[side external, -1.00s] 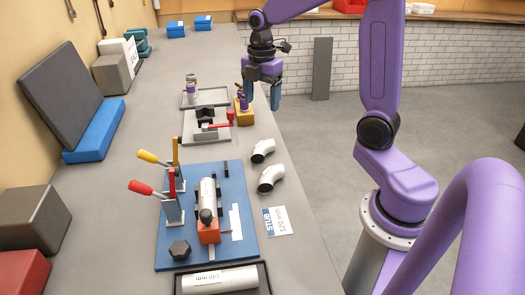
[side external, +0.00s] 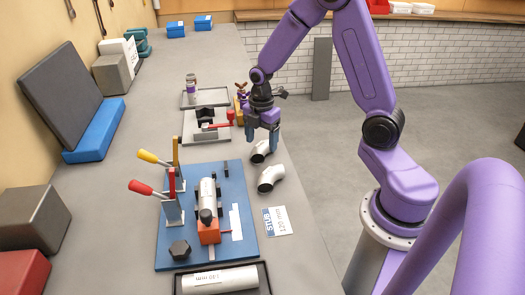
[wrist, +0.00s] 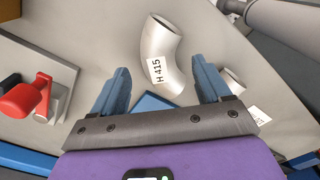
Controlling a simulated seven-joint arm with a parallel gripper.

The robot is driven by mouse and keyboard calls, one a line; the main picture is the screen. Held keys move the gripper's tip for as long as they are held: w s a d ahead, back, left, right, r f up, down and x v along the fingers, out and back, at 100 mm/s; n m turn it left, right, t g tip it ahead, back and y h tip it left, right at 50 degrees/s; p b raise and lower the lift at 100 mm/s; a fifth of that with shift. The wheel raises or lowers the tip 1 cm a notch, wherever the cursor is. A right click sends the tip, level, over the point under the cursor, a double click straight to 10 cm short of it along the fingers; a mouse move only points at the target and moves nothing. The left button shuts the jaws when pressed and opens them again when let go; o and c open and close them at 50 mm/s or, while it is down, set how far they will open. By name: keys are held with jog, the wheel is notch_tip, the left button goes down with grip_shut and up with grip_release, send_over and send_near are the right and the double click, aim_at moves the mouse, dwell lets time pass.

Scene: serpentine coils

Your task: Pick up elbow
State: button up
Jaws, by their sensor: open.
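Two silver pipe elbows lie on the grey bench near its right edge. The farther elbow (side external: 259,154) is just below my gripper (side external: 262,138) in the side view and partly covered by it. In the wrist view this elbow (wrist: 163,55), labelled H 415, lies ahead of and between the blue fingers of my gripper (wrist: 164,88). The gripper is open and empty, apart from the elbow. The nearer elbow (side external: 270,178) lies free on the bench. In the wrist view it shows in part (wrist: 232,80) beyond the right finger.
A blue fixture board (side external: 178,232) with toggle clamps holds a pipe at left. A grey plate with a red-handled clamp (side external: 208,127) stands farther back. A STUB 120 mm card (side external: 278,221) lies nearer. The bench edge is close on the right.

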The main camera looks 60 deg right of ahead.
jog(key=shift+f, duration=1.25)
jog(key=shift+c, duration=0.2)
jog(key=c, duration=1.2)
jog(key=shift+r, duration=0.2)
